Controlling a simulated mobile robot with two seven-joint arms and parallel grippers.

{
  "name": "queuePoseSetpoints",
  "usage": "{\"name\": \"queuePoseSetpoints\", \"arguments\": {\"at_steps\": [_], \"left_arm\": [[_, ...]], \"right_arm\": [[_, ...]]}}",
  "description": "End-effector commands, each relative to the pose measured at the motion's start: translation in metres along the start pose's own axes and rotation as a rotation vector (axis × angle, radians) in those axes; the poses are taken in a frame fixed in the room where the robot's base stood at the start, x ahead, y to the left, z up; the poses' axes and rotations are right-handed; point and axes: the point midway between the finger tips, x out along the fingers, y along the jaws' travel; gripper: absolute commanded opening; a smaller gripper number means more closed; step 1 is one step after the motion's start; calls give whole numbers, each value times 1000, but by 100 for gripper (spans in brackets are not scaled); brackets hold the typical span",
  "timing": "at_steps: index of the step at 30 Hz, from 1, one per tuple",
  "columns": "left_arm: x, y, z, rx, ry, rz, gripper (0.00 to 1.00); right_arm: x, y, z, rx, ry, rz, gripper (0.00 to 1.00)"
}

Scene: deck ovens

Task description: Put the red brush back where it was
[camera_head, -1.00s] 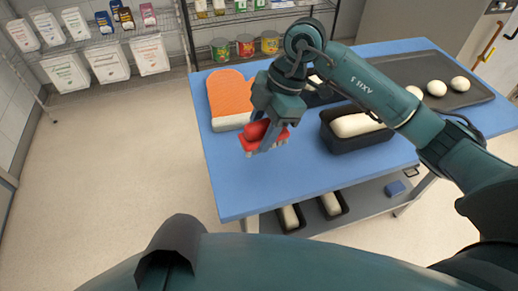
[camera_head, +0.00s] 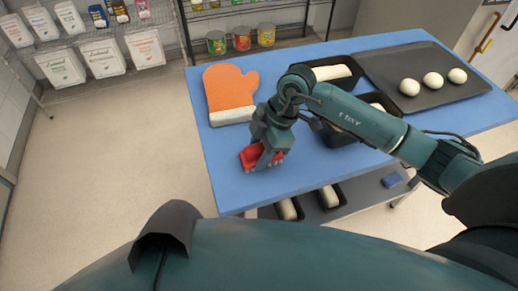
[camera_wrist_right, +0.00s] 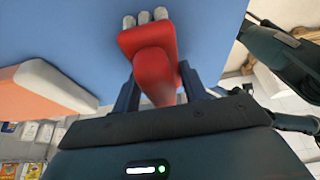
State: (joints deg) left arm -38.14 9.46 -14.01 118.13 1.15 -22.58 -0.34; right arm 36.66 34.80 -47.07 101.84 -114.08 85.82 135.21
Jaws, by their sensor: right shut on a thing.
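The red brush (camera_head: 250,157) is in my right gripper (camera_head: 263,160), over the front left part of the blue table (camera_head: 228,182). I cannot tell whether it touches the tabletop. In the right wrist view the red brush (camera_wrist_right: 150,50) shows its red body and pale bristle tufts at the top. The dark fingers of my right gripper (camera_wrist_right: 158,90) are on either side of it, shut on it. My left gripper is not in view.
An orange oven mitt (camera_head: 228,92) lies behind the brush. Black loaf tins with dough (camera_head: 332,72) stand to the right, beside a dark tray (camera_head: 440,92) with dough balls. The table's left front is clear.

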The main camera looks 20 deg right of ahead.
Motion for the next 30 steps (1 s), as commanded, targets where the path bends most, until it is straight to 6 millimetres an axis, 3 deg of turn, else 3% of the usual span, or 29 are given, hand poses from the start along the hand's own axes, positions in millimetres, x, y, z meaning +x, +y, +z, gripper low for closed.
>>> {"name": "queuePoseSetpoints", "arguments": {"at_steps": [5, 6, 13, 23, 30], "left_arm": [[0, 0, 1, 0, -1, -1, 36], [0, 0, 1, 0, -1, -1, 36], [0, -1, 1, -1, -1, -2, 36], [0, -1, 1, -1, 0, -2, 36], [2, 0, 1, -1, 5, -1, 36]], "right_arm": [[1, 0, 0, -1, 0, 0, 22], [0, 0, 0, 0, 0, 0, 46], [0, 0, 0, 0, 0, -1, 65], [-6, 0, 0, -1, -1, 1, 65], [-49, 1, 1, -2, -3, 5, 65]]}}
